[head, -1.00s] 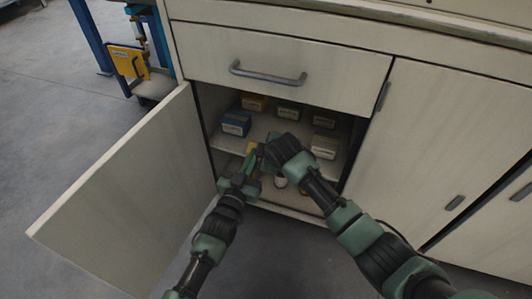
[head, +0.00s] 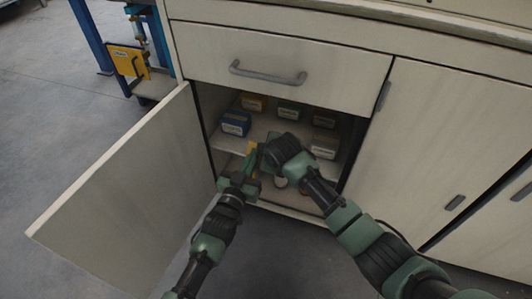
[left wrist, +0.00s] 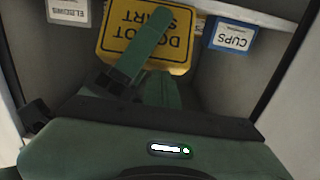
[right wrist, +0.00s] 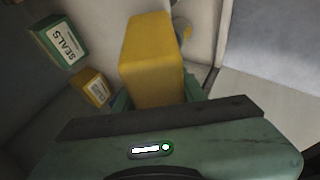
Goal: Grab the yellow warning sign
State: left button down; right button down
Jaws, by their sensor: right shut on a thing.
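The yellow warning sign (left wrist: 182,30) reads "DO NOT START" upside down in the left wrist view. Only a small yellow part of it (head: 252,147) shows in the head view, inside the open cabinet. My right gripper (head: 262,157) is shut on the sign, whose yellow body (right wrist: 150,62) fills the space between the fingers in the right wrist view. A green finger lies across the sign's face in the left wrist view. My left gripper (head: 250,160) is close in front of the sign, below the right one.
Small boxes stand on the cabinet shelf, among them a blue CUPS box (head: 236,123) and a SEALS box (right wrist: 60,42). The cabinet door (head: 125,195) stands open on the left. A drawer (head: 290,62) is shut above.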

jog(key=shift+w+d+f, duration=0.1)
jog(key=shift+d, duration=0.1)
jog(key=shift+d+f, duration=0.1)
pick_arm(q)
jog(key=v, duration=1.2)
